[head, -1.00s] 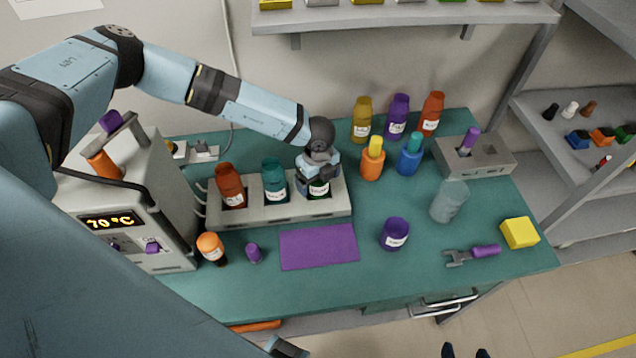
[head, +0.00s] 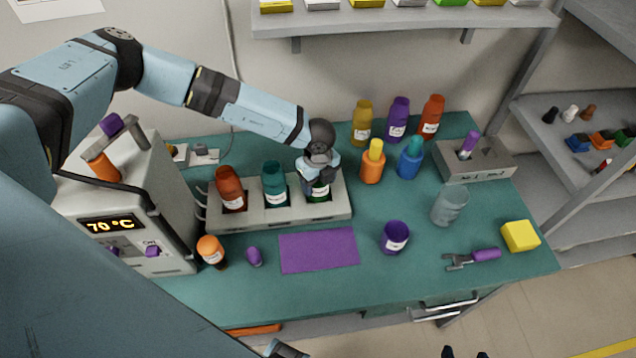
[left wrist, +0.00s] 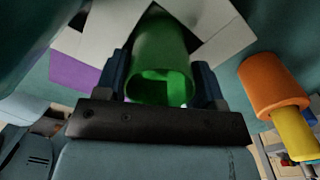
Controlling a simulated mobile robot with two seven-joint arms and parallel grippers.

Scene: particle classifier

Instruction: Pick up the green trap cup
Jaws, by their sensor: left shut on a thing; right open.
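The green trap cup (left wrist: 160,62) shows in the left wrist view between the two fingers of my left gripper (left wrist: 165,85), which is shut on it. In the head view the cup (head: 318,192) is mostly hidden under my left gripper (head: 319,172); part of its green side and white label shows. It is at the right slot of the grey rack (head: 334,211). I cannot tell whether its base is clear of the slot. My right gripper (head: 288,350) shows only in part at the bottom edge of the head view.
A red cup (head: 230,187) and a teal cup (head: 274,181) stand in the rack's other slots. Orange (head: 372,168) and blue (head: 410,161) bottles stand right of my left gripper. A purple mat (head: 318,250) lies in front of the rack. The heater (head: 125,190) stands at the left.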

